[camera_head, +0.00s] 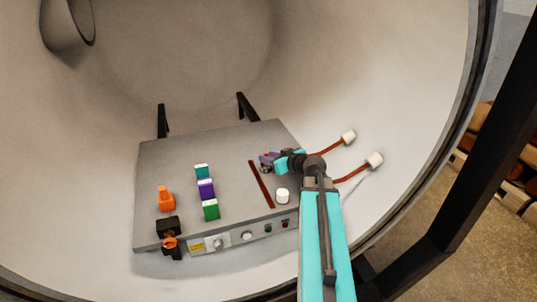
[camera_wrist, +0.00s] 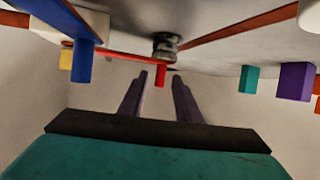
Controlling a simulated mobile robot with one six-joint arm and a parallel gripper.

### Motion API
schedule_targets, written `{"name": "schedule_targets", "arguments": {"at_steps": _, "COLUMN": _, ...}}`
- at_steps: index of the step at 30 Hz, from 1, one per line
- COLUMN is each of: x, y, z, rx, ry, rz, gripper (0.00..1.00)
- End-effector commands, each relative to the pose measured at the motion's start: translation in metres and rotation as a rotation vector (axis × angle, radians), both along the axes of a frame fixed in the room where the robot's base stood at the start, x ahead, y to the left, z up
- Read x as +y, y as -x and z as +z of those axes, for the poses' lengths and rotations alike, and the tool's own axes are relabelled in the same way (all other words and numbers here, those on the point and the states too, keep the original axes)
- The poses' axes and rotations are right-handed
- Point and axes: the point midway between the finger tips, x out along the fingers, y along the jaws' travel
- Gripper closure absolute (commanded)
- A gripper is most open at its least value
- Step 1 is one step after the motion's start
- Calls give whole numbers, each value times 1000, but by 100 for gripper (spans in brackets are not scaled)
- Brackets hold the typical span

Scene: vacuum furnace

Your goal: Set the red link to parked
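The red link shows in the wrist view as a thin red bar (camera_wrist: 128,57) with a short red peg (camera_wrist: 160,76) at its end. A blue bar with a blue post (camera_wrist: 84,62) and a yellow post (camera_wrist: 65,58) are beside it. My gripper (camera_wrist: 159,77) is open, with its two purple fingers pointing at the red peg. The peg appears in the gap between the fingertips; I cannot tell if they touch it. In the head view my gripper (camera_head: 271,157) is over the right part of the panel and hides most of the links.
The grey panel (camera_head: 228,145) carries orange (camera_head: 166,201), teal (camera_head: 202,171), purple (camera_head: 205,188) and green (camera_head: 210,209) pieces. A dark red strip (camera_head: 261,184) and a white knob (camera_head: 282,196) are near my arm. White-capped rods (camera_head: 348,137) stand to the right. A metal stud (camera_wrist: 165,43) is close to the fingertips.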

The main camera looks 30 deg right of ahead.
Motion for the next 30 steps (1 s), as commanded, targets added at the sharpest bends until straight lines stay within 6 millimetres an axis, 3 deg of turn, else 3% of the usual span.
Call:
{"name": "schedule_targets", "arguments": {"at_steps": 7, "x": 1, "y": -19, "z": -7, "rx": 1, "ry": 0, "rz": 1, "gripper": 69}}
{"name": "schedule_targets", "arguments": {"at_steps": 19, "x": 2, "y": -22, "z": -9, "rx": 0, "ry": 0, "rz": 0, "gripper": 69}}
{"name": "schedule_targets", "arguments": {"at_steps": 20, "x": 2, "y": -22, "z": -9, "rx": 0, "ry": 0, "rz": 0, "gripper": 71}}
{"name": "schedule_targets", "arguments": {"at_steps": 25, "x": 2, "y": -22, "z": -9, "rx": 0, "ry": 0, "rz": 0, "gripper": 100}}
{"name": "schedule_targets", "arguments": {"at_steps": 30, "x": 1, "y": -22, "z": -9, "rx": 0, "ry": 0, "rz": 1, "gripper": 100}}
